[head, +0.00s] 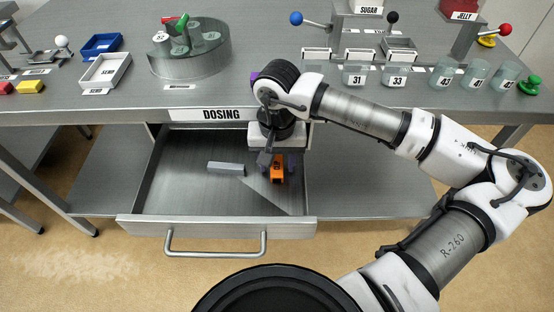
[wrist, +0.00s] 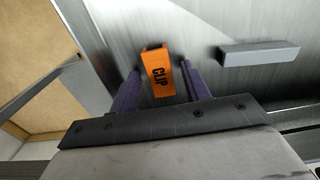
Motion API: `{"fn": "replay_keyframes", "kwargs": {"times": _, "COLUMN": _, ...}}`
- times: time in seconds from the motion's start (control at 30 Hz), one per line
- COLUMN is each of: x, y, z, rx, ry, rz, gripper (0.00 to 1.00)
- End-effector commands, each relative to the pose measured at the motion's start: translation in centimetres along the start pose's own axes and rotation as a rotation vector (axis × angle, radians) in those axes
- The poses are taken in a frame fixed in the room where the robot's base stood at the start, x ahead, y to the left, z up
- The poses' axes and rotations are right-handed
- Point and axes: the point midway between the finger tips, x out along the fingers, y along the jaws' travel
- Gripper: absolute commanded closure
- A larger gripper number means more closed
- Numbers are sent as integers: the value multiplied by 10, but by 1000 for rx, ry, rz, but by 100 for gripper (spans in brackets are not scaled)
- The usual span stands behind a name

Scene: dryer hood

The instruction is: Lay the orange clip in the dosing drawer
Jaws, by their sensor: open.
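The orange clip (head: 277,174), marked CLIP, is inside the open dosing drawer (head: 168,225), towards its right side. In the wrist view the clip (wrist: 158,76) lies between the two purple fingers of my gripper (wrist: 160,78). A gap shows on both sides of it, so the fingers are open and not pressing on it. In the head view my gripper (head: 278,163) points down into the drawer just over the clip and hides part of it.
A grey bar (head: 226,168) lies on the drawer floor left of the clip; it also shows in the wrist view (wrist: 259,53). The drawer's left part is clear. The tabletop edge with the DOSING label (head: 221,114) overhangs the drawer's back. Labelled jars (head: 355,75) stand above on the table.

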Motion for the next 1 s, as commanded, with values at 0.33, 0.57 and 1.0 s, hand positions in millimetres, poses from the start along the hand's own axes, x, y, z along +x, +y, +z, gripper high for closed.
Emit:
{"fn": "replay_keyframes", "kwargs": {"times": 0.33, "x": -61, "y": 0, "z": -1, "rx": 0, "ry": 3, "rz": 3, "gripper": 53}}
{"fn": "replay_keyframes", "kwargs": {"times": 0.57, "x": -104, "y": 0, "z": -1, "rx": 0, "ry": 2, "rz": 2, "gripper": 53}}
{"fn": "replay_keyframes", "kwargs": {"times": 1.0, "x": -122, "y": 0, "z": 0, "rx": 0, "ry": -1, "rz": 1, "gripper": 53}}
